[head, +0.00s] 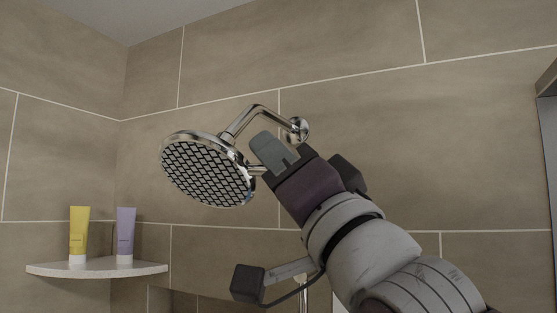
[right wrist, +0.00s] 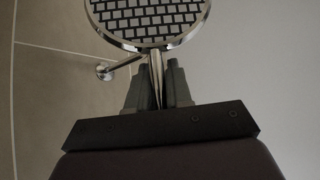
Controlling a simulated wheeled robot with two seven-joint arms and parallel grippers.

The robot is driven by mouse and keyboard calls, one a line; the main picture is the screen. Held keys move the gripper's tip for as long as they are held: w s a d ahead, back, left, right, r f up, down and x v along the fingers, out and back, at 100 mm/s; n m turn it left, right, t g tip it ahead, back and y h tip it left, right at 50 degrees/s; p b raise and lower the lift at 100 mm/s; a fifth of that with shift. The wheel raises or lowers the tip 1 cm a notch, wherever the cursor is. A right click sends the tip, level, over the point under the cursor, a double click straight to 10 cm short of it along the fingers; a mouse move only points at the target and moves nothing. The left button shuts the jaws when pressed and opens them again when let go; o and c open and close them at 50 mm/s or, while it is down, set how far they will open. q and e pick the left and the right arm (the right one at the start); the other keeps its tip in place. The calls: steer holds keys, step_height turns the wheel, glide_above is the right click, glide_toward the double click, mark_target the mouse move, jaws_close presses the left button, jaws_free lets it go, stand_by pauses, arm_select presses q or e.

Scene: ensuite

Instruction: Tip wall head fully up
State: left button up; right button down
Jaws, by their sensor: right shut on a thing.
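The round chrome wall shower head (head: 207,168) hangs from a bent chrome arm (head: 262,111) on the tiled wall. Its dark-and-white nozzle face is tilted, turned outward toward me and somewhat downward. My right gripper (head: 262,157) is at the right edge of the head. In the right wrist view, its fingers (right wrist: 157,82) are closed on a slim chrome handle (right wrist: 156,68) that reaches to the rim of the head (right wrist: 150,18). The fingers hide part of the handle. My left gripper is not in view.
A corner shelf (head: 97,268) at lower left holds a yellow tube (head: 79,234) and a purple tube (head: 125,236). A round wall flange (head: 298,130) sits behind my gripper. A dark-framed edge (head: 547,140) stands at far right. The space left of the head is clear.

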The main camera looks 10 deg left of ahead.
steer(key=c, duration=1.1)
jaws_free()
steer(key=shift+s+a, duration=0.2)
steer(key=shift+a, duration=0.1)
steer(key=b+v, duration=0.5)
steer(key=v, duration=0.7)
steer(key=shift+s+d+f+b, duration=0.15)
steer(key=shift+s+d+b, duration=0.1)
steer(key=shift+b, duration=0.15)
steer(key=shift+s, duration=0.1)
